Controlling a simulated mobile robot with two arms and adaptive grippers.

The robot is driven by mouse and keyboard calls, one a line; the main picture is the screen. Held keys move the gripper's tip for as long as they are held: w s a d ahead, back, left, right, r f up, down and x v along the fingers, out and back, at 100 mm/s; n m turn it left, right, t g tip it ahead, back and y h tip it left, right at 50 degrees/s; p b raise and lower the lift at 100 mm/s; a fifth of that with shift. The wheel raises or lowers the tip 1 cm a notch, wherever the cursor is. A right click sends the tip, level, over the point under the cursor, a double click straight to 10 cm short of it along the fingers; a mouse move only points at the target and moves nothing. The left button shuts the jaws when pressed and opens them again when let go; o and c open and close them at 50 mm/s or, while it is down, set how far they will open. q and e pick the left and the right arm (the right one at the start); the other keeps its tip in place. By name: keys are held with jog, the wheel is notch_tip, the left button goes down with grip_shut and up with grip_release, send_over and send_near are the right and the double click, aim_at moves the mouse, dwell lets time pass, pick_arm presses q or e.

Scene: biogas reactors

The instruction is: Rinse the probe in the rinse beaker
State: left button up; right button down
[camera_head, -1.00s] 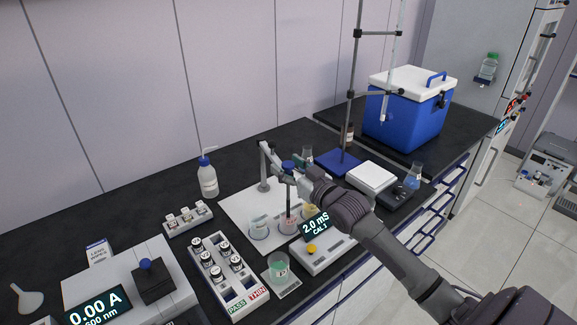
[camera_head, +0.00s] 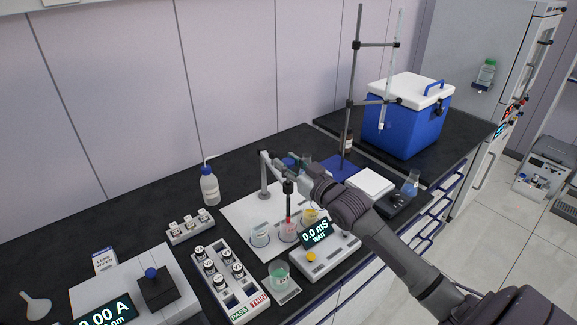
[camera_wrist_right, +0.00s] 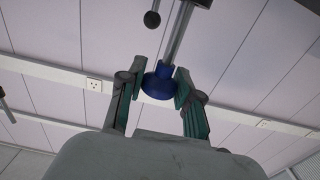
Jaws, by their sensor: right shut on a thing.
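The probe (camera_head: 289,188) hangs upright from its stand arm, with a dark upper body and a thin reddish lower part. It stands over the pink-tinted beaker (camera_head: 289,231); I cannot tell whether its tip is inside. A clear beaker (camera_head: 260,238) stands left of it and a yellow one (camera_head: 310,215) right of it, on a white mat (camera_head: 236,209). Their labels are too small to read, so which is the rinse beaker is unclear. My right gripper (camera_head: 288,164) is shut on the blue knob (camera_wrist_right: 157,84) above the probe. My left gripper is not in view.
The meter (camera_head: 316,234) in front reads 0.0 mS, WAIT. A green-tinted beaker (camera_head: 279,276) and a vial rack (camera_head: 225,275) stand nearer left. A wash bottle (camera_head: 209,187) stands behind. A rod stand (camera_head: 349,110) and a blue cooler (camera_head: 407,124) are to the right.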

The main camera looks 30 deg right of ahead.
notch_tip(320, 180, up, 4)
jog(key=shift+p, duration=0.95)
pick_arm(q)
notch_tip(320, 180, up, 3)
pick_arm(e)
jog(key=c, duration=0.8)
grip_release()
jog(key=shift+o, duration=0.3)
jog(key=shift+f, duration=0.1)
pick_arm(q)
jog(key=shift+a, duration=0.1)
pick_arm(e)
jog(key=shift+s, duration=0.1)
jog(key=shift+s+f, duration=0.1)
jog(key=shift+s, duration=0.15)
jog(key=s, duration=1.1)
jog(key=shift+s+d, duration=0.15)
jog(key=shift+d, duration=0.3)
